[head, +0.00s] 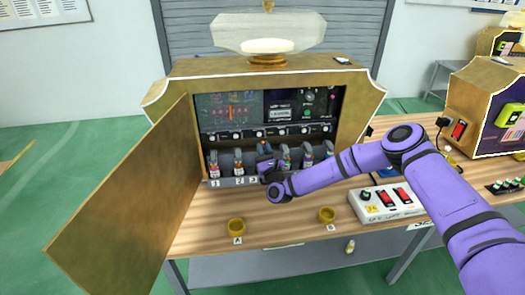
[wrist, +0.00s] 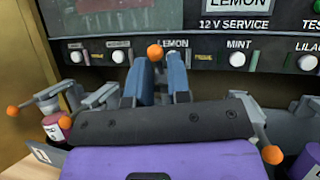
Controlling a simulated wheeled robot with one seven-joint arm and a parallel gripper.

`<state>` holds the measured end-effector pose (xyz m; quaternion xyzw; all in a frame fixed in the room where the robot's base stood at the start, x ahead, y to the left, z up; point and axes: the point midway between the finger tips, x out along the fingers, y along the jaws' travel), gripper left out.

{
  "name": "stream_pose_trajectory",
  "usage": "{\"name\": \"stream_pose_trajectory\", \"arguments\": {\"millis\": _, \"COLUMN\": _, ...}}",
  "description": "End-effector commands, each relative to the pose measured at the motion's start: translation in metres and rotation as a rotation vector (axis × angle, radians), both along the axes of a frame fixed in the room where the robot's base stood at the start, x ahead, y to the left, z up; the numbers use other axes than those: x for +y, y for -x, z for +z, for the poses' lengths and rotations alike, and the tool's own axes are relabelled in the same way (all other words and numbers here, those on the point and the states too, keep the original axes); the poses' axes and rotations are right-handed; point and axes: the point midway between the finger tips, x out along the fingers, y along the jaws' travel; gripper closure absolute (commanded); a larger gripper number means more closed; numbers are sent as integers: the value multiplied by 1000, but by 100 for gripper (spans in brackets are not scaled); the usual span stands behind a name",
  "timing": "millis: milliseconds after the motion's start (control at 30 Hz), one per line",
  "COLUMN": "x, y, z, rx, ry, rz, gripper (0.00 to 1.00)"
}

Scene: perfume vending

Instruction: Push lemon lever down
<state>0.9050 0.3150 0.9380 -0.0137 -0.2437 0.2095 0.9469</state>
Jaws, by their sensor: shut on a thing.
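The lemon lever (wrist: 155,51) shows in the wrist view as an orange ball knob under the LEMON label. My gripper (wrist: 164,66) has its two blue-grey fingers at this lever and is shut on it. The knob shows at the fingertips; the lever's shaft is hidden by the fingers. In the head view my gripper (head: 264,150) reaches into the open front of the machine (head: 270,84), at the middle of the row of dispensers. The lever itself is too small and covered to make out there.
Neighbouring levers with orange knobs (wrist: 65,122) (wrist: 272,155) stand close on both sides. The open door (head: 135,195) stands to the left.

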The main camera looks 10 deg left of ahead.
Motion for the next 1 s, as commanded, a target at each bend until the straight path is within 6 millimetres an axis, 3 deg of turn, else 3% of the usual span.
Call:
{"name": "stream_pose_trajectory", "arguments": {"millis": 400, "x": -3, "y": 4, "z": -11, "rx": -174, "ry": -45, "rz": -4, "gripper": 100}}
{"name": "stream_pose_trajectory", "arguments": {"millis": 933, "x": -3, "y": 4, "z": -12, "rx": -196, "ry": -52, "rz": -4, "gripper": 100}}
{"name": "stream_pose_trajectory", "arguments": {"millis": 967, "x": -3, "y": 4, "z": -12, "rx": -196, "ry": -52, "rz": -4, "gripper": 78}}
{"name": "stream_pose_trajectory", "arguments": {"millis": 1000, "x": -3, "y": 4, "z": -11, "rx": -196, "ry": -51, "rz": -3, "gripper": 68}}
